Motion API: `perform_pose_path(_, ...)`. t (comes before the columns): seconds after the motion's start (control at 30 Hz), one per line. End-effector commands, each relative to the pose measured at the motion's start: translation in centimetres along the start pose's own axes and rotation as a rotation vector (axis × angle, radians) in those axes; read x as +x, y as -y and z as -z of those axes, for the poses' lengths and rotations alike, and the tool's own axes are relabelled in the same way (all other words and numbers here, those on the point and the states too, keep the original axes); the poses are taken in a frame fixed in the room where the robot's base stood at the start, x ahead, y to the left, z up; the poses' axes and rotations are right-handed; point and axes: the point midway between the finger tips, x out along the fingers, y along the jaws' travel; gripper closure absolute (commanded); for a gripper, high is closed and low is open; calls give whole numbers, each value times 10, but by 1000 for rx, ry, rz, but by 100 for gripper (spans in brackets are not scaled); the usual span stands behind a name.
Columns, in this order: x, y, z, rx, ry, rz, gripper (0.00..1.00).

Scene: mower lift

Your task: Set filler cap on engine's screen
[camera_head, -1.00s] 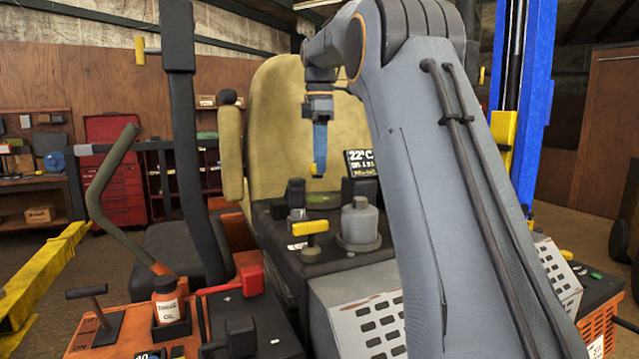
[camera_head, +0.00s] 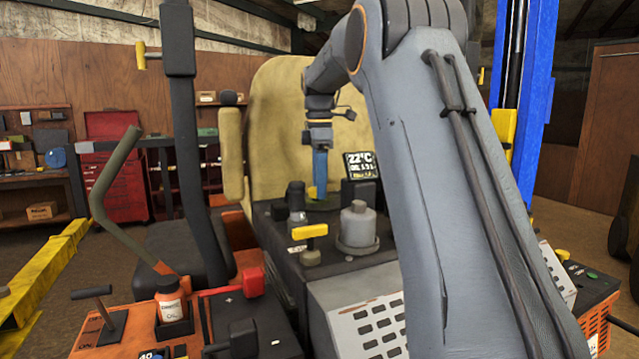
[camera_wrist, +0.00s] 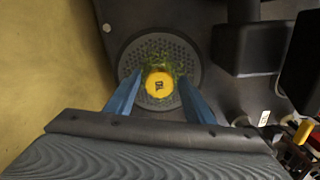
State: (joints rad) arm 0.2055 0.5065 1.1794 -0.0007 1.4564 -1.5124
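The yellow filler cap (camera_wrist: 159,84) lies between the two blue fingers of my gripper (camera_wrist: 160,77) in the wrist view. A narrow gap shows between the cap and each finger, so the gripper looks open around it. The engine's screen (camera_wrist: 133,62) is a round grey perforated disc directly beneath, with green clippings near its middle around the cap. The cap looks to be at or on the screen near its centre; exact contact cannot be told. In the head view my gripper (camera_head: 320,190) points down over the engine, with the yellow cap (camera_head: 312,191) at its tips.
A dark canister (camera_head: 296,198), a yellow T-handle (camera_head: 310,231) and a grey domed housing (camera_head: 358,225) stand close in front. A display (camera_head: 360,165) is to the right. A red lever (camera_head: 253,281) sits front left.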

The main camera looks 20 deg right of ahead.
Motion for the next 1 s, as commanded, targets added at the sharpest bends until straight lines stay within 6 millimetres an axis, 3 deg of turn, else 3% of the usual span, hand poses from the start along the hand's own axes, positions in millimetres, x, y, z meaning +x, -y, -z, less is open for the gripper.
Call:
perform_pose_path(0.3, -1, 0, 0, 0, 0, -1, 47)
perform_pose_path(0.47, -11, -1, 0, 0, 0, -3, 47)
perform_pose_path(1.0, -103, -1, 0, 0, 0, -2, 47)
